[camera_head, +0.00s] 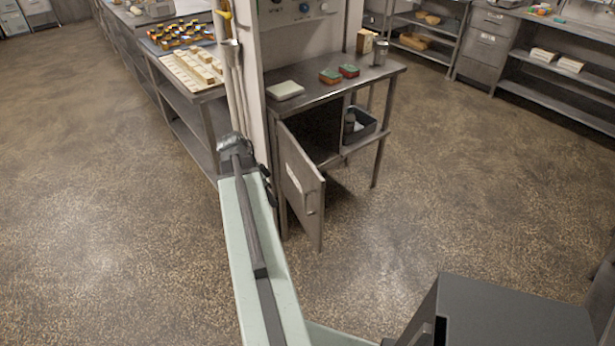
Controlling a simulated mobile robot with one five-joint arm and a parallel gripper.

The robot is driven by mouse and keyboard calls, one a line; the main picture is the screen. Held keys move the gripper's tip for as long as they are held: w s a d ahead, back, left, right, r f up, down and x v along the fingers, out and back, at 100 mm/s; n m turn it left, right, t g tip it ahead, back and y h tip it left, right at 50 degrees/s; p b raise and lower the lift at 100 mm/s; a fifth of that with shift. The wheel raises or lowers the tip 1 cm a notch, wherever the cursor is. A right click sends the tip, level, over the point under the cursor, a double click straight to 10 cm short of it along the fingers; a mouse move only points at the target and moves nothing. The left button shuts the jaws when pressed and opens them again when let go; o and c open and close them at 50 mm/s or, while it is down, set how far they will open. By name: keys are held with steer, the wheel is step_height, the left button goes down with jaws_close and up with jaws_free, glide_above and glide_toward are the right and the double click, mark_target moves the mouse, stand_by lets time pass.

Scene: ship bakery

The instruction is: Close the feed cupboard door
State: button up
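The feed cupboard door (301,187) is a grey metal panel with a white label and a small handle near its free edge. It stands wide open, swung out toward me from the left side of the cupboard under the steel table. The cupboard's dark inside (316,128) shows behind it. My pale green arm reaches up from the bottom, left of the door. My gripper (236,146) seems to be at its far end, by the white post and left of the door. Its fingers are too small and covered to make out, and I see nothing held.
The steel table (335,88) carries a white slab, two sponge-like blocks and a metal cup. A dark bin (358,125) sits on the shelf right of the cupboard. A long counter (185,92) with trays stands at left. The floor right of the door is clear.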

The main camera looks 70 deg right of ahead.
steer(key=s+d+r+m+p, duration=0.1)
steer(key=s+d+r+m, duration=0.35)
steer(key=s, duration=0.35)
steer(key=b, duration=0.7)
glide_above(306, 214)
steer(key=shift+n+g, duration=0.3)
steer(key=shift+n, duration=0.05)
steer(key=f, duration=0.8)
steer(key=shift+w+d, duration=0.1)
steer(key=shift+w, duration=0.2)
steer(key=shift+s+d+f, duration=0.15)
steer(key=shift+s+f, duration=0.05)
steer(key=shift+f, duration=0.15)
steer(key=shift+r, duration=0.1)
jaws_close()
steer(key=shift+s, duration=0.1)
